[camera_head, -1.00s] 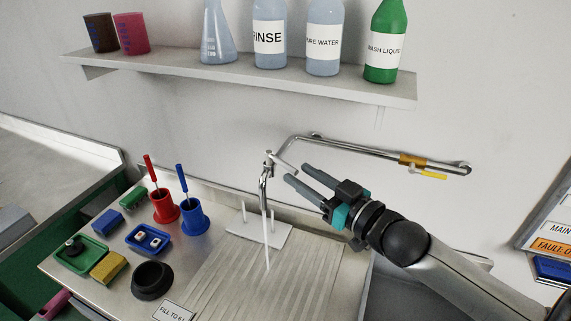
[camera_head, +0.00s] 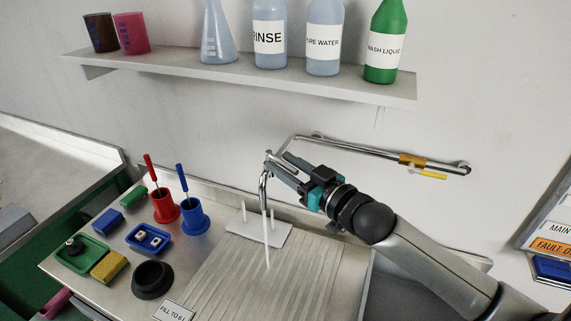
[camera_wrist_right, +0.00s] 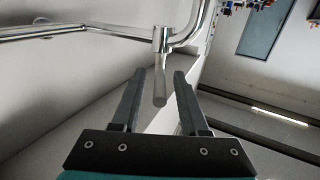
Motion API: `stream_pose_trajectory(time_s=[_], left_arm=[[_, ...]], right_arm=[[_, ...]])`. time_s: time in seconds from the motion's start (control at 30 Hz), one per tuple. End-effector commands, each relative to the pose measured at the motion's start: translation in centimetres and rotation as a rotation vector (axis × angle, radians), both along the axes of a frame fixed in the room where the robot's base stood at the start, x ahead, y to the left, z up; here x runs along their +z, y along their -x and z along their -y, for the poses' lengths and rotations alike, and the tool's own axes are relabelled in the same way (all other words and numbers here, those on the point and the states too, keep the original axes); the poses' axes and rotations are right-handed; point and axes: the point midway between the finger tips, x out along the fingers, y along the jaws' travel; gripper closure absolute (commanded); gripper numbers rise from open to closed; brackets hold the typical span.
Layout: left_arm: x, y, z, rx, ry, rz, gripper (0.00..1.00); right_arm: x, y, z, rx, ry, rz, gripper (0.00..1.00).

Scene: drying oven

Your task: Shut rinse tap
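The chrome rinse tap (camera_head: 263,185) hangs from a wall pipe, and a thin pale stream (camera_head: 267,238) runs from its spout. The tap's lever handle shows in the right wrist view (camera_wrist_right: 160,90) as a short grey bar. My right gripper (camera_head: 276,164) is at the tap, and in the right wrist view (camera_wrist_right: 158,73) its two fingers are apart. The lever's end lies between the fingers, with gaps on both sides. In the head view the fingers hide most of the lever. My left gripper is not in view.
A wall pipe (camera_head: 350,149) with a yellow-handled valve (camera_head: 430,174) runs right of the tap. Below are a ribbed draining board (camera_head: 225,280), a white peg rack (camera_head: 262,233), red (camera_head: 165,207) and blue (camera_head: 195,217) cups, and small trays. A bottle shelf (camera_head: 240,76) is above.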

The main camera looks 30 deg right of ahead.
Motion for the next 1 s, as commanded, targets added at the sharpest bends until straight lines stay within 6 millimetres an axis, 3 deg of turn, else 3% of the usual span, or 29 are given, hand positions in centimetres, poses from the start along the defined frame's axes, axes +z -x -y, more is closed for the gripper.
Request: stream_pose_trajectory(time_s=[0.07,0.37,1.0], left_arm=[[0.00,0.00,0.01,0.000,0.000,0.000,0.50],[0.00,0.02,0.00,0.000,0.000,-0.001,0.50],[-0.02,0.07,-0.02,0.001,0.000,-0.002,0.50]], right_arm=[[-0.01,0.01,0.00,0.000,0.000,0.000,0.66],[-0.01,0.03,0.00,0.000,0.000,0.000,1.00],[-0.02,0.04,-0.02,0.001,0.000,0.000,1.00]])
